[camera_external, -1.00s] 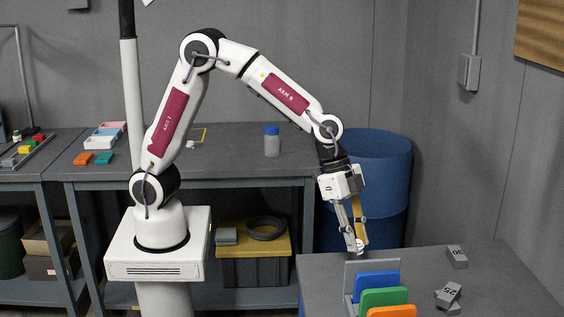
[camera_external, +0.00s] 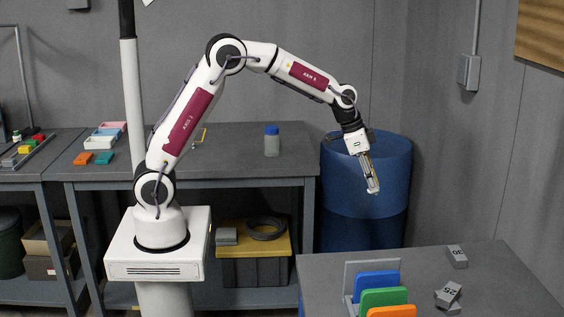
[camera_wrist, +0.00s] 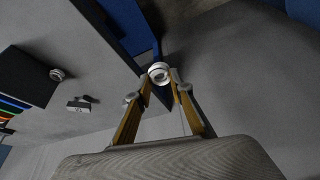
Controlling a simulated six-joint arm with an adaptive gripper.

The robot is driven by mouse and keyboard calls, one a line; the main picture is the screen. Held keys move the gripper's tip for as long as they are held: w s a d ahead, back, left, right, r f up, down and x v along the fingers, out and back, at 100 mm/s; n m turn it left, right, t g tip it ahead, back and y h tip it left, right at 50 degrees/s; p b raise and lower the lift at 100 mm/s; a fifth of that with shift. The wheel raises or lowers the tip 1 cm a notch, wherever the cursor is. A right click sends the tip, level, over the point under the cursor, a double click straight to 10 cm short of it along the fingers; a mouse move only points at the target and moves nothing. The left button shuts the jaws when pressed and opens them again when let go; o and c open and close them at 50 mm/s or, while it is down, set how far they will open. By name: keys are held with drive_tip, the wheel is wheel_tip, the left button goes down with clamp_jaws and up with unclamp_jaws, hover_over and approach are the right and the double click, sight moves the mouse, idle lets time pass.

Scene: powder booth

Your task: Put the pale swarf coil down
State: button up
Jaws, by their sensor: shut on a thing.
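The pale swarf coil (camera_wrist: 159,71) is a small, whitish ring-like piece between my fingertips in the wrist view. My gripper (camera_wrist: 160,84) is shut on it, with one tan finger on each side. In the external view my gripper (camera_external: 373,190) hangs in the air in front of the blue drum (camera_external: 365,190), above and behind the near table (camera_external: 325,275). The coil is too small to make out clearly there.
A blue-capped bottle (camera_external: 272,142) stands on the back bench (camera_external: 235,165), left of the drum.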

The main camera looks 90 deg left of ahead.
drive_tip(key=s+a+r+n+y, duration=0.1)
drive_tip(key=s+a+n, duration=0.15)
drive_tip(key=a, duration=0.95)
drive_tip(key=s+a+n+y, duration=0.1)
drive_tip(key=s+a+n, duration=0.15)
drive_tip(key=a, duration=0.95)
drive_tip(key=s+a+r+n+y, duration=0.1)
drive_tip(key=s+a+n, duration=0.15)
drive_tip(key=a, duration=0.95)
drive_tip(key=s+a+n+g+y, duration=0.2)
drive_tip(key=s+a+n, duration=0.6)
drive_tip(key=s+a, duration=1.7)
drive_tip(key=shift+s+r+n+g, duration=0.3)
drive_tip(key=shift+r+n, duration=0.05)
drive_tip(key=shift+r, duration=0.1)
drive_tip(key=shift+d, duration=0.1)
drive_tip(key=shift+f, duration=3.1)
drive_tip(key=shift+f, duration=1.9)
